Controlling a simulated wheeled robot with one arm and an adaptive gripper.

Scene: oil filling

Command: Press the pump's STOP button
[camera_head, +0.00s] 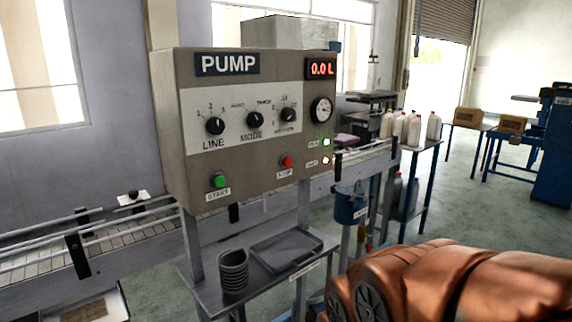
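The pump control box (240,170) stands at the left-centre of the head view, beige with a grey front plate and a PUMP label (227,64). The red STOP button (287,161) is low on its front, with a small label under it. The green START button (219,181) is to its left. The display (321,69) reads 0.0 L. A green lamp (326,142) is lit, and a pale lamp (325,160) is below it. An orange-brown part of my arm fills the lower right. My gripper is not in view.
A conveyor (120,245) runs behind the box. A low shelf (300,262) under the box holds a dark ribbed cup (233,270) and a grey tray (286,249). White bottles (413,127) stand on a blue-legged table to the right. The floor at right is open.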

